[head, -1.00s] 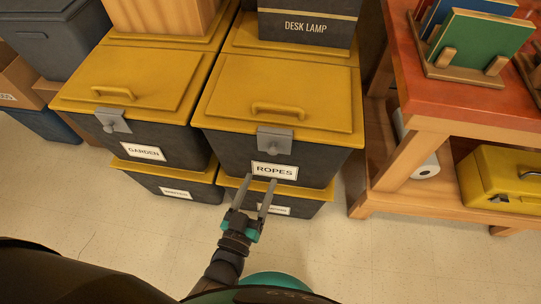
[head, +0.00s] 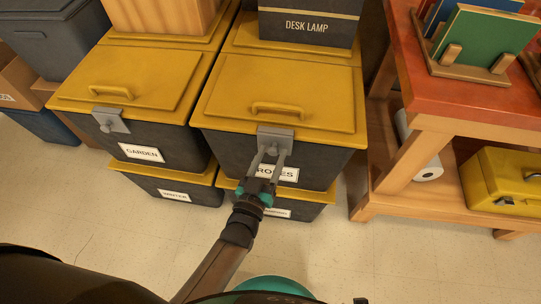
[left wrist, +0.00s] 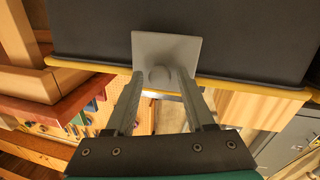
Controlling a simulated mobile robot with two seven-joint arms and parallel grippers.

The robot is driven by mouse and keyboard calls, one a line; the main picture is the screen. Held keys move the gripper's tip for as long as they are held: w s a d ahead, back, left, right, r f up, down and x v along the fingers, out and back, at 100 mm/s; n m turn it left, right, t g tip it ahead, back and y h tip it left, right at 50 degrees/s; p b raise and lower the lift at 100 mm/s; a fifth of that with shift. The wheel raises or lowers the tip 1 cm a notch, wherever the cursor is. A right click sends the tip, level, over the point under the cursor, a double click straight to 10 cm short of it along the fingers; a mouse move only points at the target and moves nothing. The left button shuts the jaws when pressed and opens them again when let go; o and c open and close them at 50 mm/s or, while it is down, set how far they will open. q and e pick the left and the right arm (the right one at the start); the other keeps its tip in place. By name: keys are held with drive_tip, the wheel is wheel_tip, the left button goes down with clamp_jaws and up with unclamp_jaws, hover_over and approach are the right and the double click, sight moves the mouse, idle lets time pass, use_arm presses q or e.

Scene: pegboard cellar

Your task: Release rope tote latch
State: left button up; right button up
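The ropes tote (head: 330,165) is a dark box with a yellow lid (head: 305,85) and a white label, partly hidden by my left gripper. Its grey latch plate (head: 276,133) sits at the front lid edge; the lid is down. In the left wrist view the latch plate (left wrist: 178,50) fills the upper middle, with a round grey knob (left wrist: 160,77) on it. My left gripper (head: 269,157) is at the latch. Its fingers (left wrist: 160,85) are open, one on each side of the knob, with small gaps showing. My right gripper is not in view.
The garden tote (head: 170,148) stands left with its own latch (head: 110,121). A desk lamp box (head: 306,25) sits behind on a yellow lid. A wooden workbench (head: 460,105) is at right, with a yellow case (head: 500,175) on its lower shelf. The floor in front is clear.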

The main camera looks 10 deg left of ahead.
use_arm(q)
clamp_jaws()
idle(1.1)
